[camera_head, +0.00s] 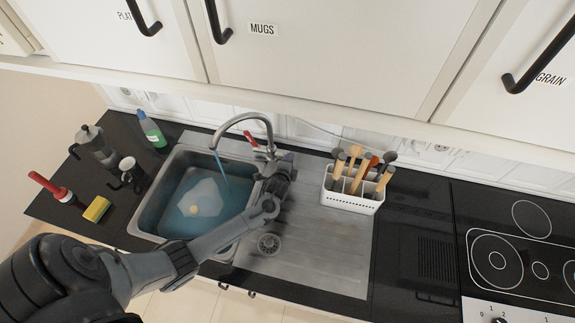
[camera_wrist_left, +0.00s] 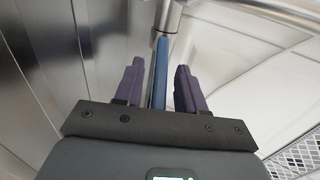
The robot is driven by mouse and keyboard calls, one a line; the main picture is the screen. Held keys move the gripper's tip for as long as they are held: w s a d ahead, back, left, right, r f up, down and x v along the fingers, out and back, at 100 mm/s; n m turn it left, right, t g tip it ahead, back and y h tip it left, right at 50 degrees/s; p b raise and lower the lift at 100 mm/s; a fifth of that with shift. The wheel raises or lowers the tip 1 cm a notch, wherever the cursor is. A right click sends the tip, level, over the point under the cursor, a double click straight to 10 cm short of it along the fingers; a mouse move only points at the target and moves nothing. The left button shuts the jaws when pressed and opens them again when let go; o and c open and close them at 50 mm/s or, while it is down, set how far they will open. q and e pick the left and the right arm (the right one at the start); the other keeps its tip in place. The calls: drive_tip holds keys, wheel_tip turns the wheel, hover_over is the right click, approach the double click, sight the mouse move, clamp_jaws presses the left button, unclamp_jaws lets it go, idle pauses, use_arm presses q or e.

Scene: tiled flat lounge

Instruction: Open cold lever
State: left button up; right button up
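The steel tap (camera_head: 246,118) arches over the sink (camera_head: 150,215), and a stream of water falls from its spout. Its red lever (camera_head: 250,139) shows just left of my left gripper (camera_head: 272,160). The blue cold lever (camera_wrist_left: 159,75) shows in the left wrist view, joined to a metal post (camera_wrist_left: 168,17). My left gripper also shows there (camera_wrist_left: 158,88); its two purple fingers are open, one on each side of the blue lever, with gaps between. In the head view my gripper hides the blue lever. My right gripper is not in view.
A white utensil holder (camera_head: 350,201) stands on the drainboard (camera_head: 320,250), right of my gripper. A green bottle (camera_head: 152,130), moka pot (camera_head: 95,145) and yellow sponge (camera_head: 97,209) are left of the sink. Cabinets (camera_head: 330,50) overhang the counter; a hob (camera_head: 515,250) is at right.

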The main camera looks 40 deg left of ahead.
use_arm(q)
drive_tip(key=p+v, duration=0.1)
drive_tip(key=v, duration=0.9)
drive_tip(key=shift+s+d+r, duration=0.2)
drive_tip(key=shift+s, duration=0.05)
drive_tip(key=shift+s+f, duration=0.1)
